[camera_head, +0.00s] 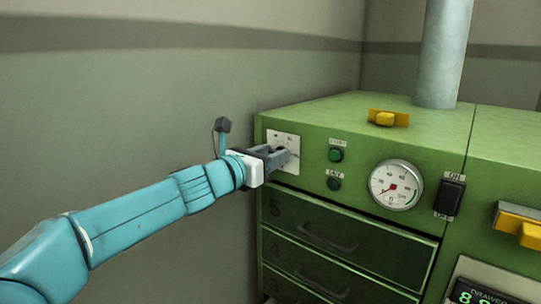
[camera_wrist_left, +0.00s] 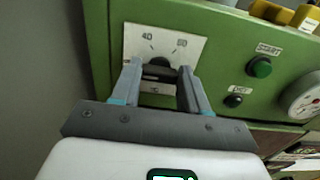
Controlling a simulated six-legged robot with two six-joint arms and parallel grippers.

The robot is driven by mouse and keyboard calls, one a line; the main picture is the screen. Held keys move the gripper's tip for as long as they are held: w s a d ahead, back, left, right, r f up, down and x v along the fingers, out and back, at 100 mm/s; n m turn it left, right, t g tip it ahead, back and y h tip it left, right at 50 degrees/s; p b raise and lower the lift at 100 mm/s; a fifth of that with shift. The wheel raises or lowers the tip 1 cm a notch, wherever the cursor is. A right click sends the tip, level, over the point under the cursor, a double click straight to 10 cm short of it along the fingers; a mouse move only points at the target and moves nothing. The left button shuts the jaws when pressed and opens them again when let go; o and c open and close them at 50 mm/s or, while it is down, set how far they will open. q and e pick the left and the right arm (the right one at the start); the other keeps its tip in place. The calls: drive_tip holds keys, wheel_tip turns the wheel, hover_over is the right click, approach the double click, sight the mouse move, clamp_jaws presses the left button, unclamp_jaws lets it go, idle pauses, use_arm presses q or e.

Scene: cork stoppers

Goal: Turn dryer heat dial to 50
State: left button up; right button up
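The heat dial (camera_wrist_left: 158,70) is a dark knob on a white plate (camera_wrist_left: 134,32) at the upper left of the green dryer front. The marks 40 and 60 show above the knob in the left wrist view. The plate also shows in the head view (camera_head: 291,140), where my gripper hides most of the knob. My left gripper (camera_head: 282,153) is at the dial. In the left wrist view its fingers (camera_wrist_left: 159,68) stand apart, one on each side of the knob. I cannot tell whether they press on it. My right gripper is out of view.
Right of the dial are a green start button (camera_head: 336,155), a darker button (camera_head: 333,184), a round gauge (camera_head: 396,185) and a black switch (camera_head: 450,195). Drawers (camera_head: 330,240) lie below. A yellow piece (camera_head: 388,118) and a pipe (camera_head: 443,55) are on top.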

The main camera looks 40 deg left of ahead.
use_arm(q)
drive_tip(key=shift+m, duration=0.3)
drive_tip(key=m+b, duration=0.3)
drive_tip(key=m, duration=0.4)
drive_tip(key=m+b, duration=0.4)
drive_tip(key=m, duration=0.4)
drive_tip(key=f+m+b, duration=0.1)
drive_tip(key=m+b, duration=0.3)
drive_tip(key=m, duration=0.4)
drive_tip(key=shift+d, duration=0.25)
drive_tip(key=shift+m, duration=0.3)
drive_tip(key=o, duration=1.1)
drive_tip(key=shift+s+r, duration=0.1)
drive_tip(key=shift+c, duration=0.2)
drive_tip(key=s+a+b, duration=0.1)
drive_tip(key=s+b, duration=0.2)
drive_tip(key=s, duration=1.3)
drive_tip(key=shift+a, duration=0.15)
